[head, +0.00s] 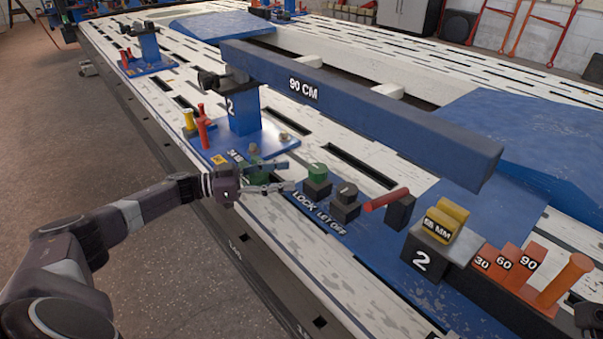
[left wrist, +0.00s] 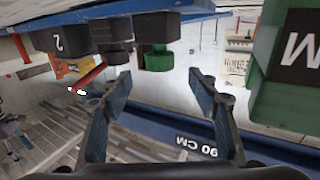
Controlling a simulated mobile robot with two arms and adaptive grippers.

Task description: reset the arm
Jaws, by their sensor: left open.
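My left arm comes in from the left in the head view. Its gripper (head: 288,177) is open, with nothing between its fingers, by the front edge of the bench. A green knob (head: 317,172) on a black block, marked LOCK, is just right of the fingertips. In the left wrist view the open fingers (left wrist: 160,78) stand apart below the green knob (left wrist: 160,60) and a black knob (left wrist: 115,58). A green block (left wrist: 285,62) with lettering fills the right side there. My right gripper does not show clearly.
A red lever (head: 387,198), a yellow gauge block (head: 446,220) and orange steps (head: 505,265) stand to the right. The floor at left is clear.

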